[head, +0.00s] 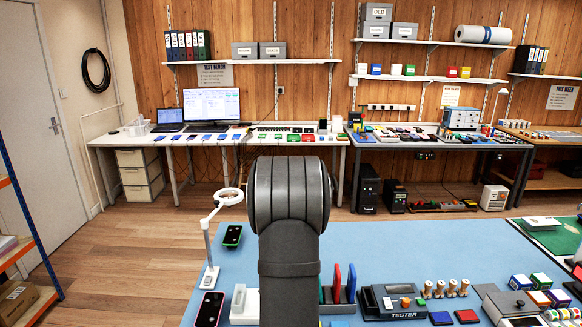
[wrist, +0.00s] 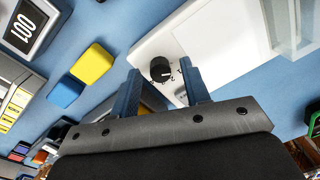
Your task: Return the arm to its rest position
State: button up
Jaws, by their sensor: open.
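My gripper (wrist: 158,68) shows in the wrist view with its two blue fingers apart and nothing held between them. Past the fingertips is a white device with a black knob (wrist: 161,69); I cannot tell how far below the fingers it lies. In the head view my arm rises in the middle and blocks part of the blue bench mat (head: 390,245). My gripper is not visible in that view.
A tester (head: 395,301) and upright coloured panels (head: 338,284) stand right of my arm. A yellow block (wrist: 93,65) and a blue block (wrist: 66,91) lie beside the white device. The mat's back right is clear.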

jog(key=m, duration=0.4)
jog(key=shift+m, duration=0.3)
notch_tip(320, 180, up, 13)
jog(key=shift+s+d, duration=0.25)
